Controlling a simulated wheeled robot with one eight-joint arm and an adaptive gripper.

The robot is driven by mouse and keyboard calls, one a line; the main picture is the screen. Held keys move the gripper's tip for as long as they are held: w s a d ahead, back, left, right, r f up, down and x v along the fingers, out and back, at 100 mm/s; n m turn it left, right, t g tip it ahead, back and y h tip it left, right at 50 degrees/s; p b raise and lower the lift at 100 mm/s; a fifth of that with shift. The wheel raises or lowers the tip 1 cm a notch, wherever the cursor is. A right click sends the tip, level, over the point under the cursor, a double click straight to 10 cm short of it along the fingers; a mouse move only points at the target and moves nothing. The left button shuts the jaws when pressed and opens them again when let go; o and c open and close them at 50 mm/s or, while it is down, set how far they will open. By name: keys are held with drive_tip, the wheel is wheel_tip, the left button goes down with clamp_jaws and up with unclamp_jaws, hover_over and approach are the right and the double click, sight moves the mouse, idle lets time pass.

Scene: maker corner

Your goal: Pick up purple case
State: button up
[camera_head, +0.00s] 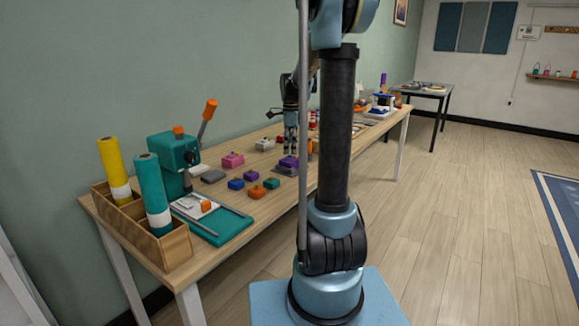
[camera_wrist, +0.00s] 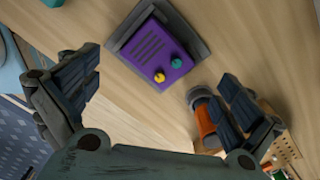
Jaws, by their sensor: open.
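The purple case (camera_wrist: 150,50) shows in the wrist view with slots, a yellow knob and a teal knob on its face. It sits on a dark grey base (camera_wrist: 196,42). In the head view a purple block (camera_head: 289,161) on a grey base, seemingly the same case, lies on the long table, partly hidden by my gripper (camera_head: 290,150). In the wrist view my gripper (camera_wrist: 162,78) is open, with nothing between its fingers. The case lies beyond the fingertips, near the top middle of that view; the height gap is hard to judge.
An orange cylinder with a dark cap (camera_wrist: 207,122) is close by the right finger. The long wooden table (camera_head: 262,208) also holds a pink box (camera_head: 232,160), several small coloured blocks, a teal press (camera_head: 175,152) and a roll rack (camera_head: 178,246).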

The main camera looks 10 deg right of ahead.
sight(290, 158)
drive_tip(key=shift+a+f, duration=0.15)
drive_tip(key=shift+f, duration=1.15)
drive_tip(key=shift+a+f, duration=0.15)
drive_tip(key=shift+f, duration=1.1)
drive_tip(key=shift+c, duration=0.2)
drive_tip(key=c, duration=1.1)
